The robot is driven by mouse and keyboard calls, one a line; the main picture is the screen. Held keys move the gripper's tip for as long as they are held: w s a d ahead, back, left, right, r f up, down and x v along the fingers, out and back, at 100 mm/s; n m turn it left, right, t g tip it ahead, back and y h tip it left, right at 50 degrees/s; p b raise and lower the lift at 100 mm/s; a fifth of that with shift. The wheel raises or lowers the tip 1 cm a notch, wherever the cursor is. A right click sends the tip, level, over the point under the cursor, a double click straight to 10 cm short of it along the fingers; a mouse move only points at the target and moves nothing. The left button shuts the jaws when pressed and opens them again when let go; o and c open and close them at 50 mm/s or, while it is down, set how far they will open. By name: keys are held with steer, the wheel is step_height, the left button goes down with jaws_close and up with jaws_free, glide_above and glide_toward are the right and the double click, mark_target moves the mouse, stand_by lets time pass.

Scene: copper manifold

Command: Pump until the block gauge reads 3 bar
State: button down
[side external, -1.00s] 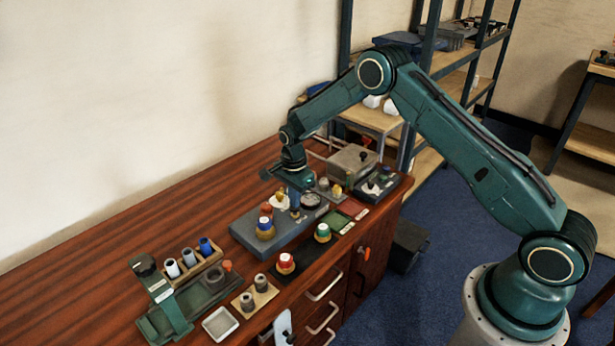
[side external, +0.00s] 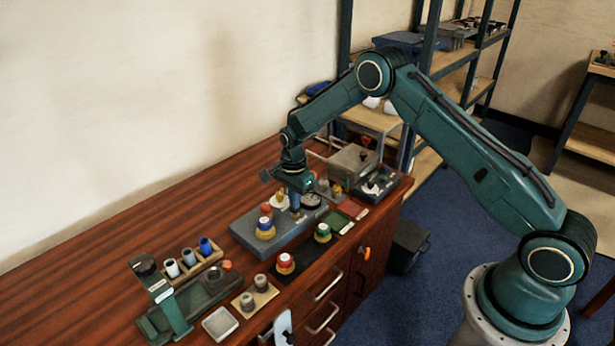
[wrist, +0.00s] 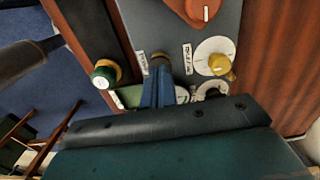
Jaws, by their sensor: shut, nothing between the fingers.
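The grey manifold block (side external: 262,240) lies on the bench. It carries a red and blue topped brass fitting (side external: 265,228) and a white dial with a yellow knob (wrist: 215,58). My gripper (side external: 295,207) is over the block's far right part, pointing down, with its blue fingers shut and empty. In the wrist view the fingertips (wrist: 159,72) are at a small brass-coloured part (wrist: 160,60); I cannot tell whether they touch it. The round gauge (side external: 312,200) is just right of my fingers. Its needle is too small to read, and my gripper mostly hides it in the wrist view.
Red-topped (side external: 285,263) and green-topped (side external: 323,233) fittings stand on the dark strip in front of the block. A grey box (side external: 352,163) and a small dark unit (side external: 376,186) stand behind right. A green press (side external: 165,305) and tube rack (side external: 192,262) are at left.

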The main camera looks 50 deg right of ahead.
step_height(320, 180, up, 13)
steer(key=shift+f, duration=0.15)
stand_by(0.4)
stand_by(0.5)
steer(key=s+a+r+n+t, duration=0.25)
steer(key=s+r+n, duration=0.65)
steer(key=s+r, duration=1)
steer(key=s+a+r+n+t, duration=0.1)
steer(key=s+n, duration=0.8)
steer(key=s, duration=1)
steer(key=shift+r+t, duration=0.6)
steer(key=shift+t, duration=0.45)
